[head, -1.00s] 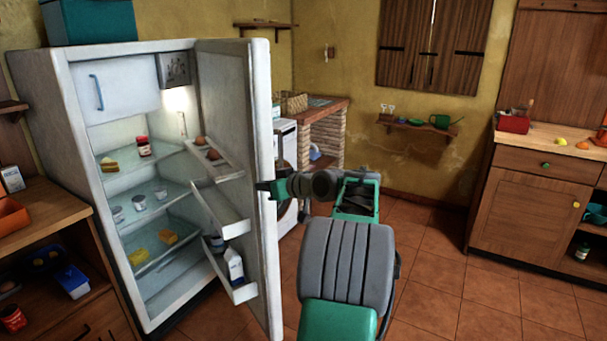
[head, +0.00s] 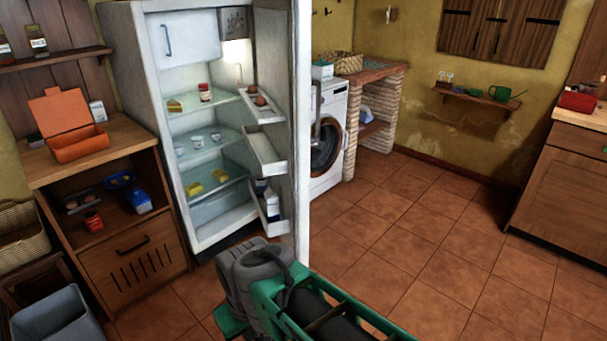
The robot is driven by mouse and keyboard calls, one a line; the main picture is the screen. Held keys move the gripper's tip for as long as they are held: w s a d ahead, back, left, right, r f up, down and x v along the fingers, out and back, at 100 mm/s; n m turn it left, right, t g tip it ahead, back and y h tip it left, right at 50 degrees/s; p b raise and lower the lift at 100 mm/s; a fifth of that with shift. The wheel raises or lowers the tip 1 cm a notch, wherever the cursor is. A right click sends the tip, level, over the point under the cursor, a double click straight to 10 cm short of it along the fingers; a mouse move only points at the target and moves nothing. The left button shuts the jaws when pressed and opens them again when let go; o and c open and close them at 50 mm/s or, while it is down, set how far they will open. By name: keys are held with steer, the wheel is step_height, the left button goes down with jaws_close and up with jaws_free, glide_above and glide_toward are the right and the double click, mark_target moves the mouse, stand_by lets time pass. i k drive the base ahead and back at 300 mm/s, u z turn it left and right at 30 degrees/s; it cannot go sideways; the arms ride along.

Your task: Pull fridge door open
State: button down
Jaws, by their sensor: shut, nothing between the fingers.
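The white fridge (head: 138,92) stands at the left-centre with its interior in full view. Its door (head: 299,150) stands wide open, swung out to the right and seen almost edge-on. A grey handle (head: 316,125) shows beside the door's outer face. The door's inner shelves (head: 262,152) hold eggs and a white carton. My arm (head: 320,310) crosses the bottom of the view, in front of the door's lower end. My gripper is not in view, and I cannot see where its fingers are.
A wooden cabinet (head: 95,160) with an orange box stands left of the fridge. A washing machine (head: 328,150) stands behind the door. A wooden counter (head: 560,170) is at the right. The tiled floor (head: 420,230) between is clear.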

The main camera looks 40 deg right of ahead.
mark_target(279, 144)
steer(key=z, duration=0.25)
steer(key=i, duration=1.5)
steer(key=u, duration=0.9)
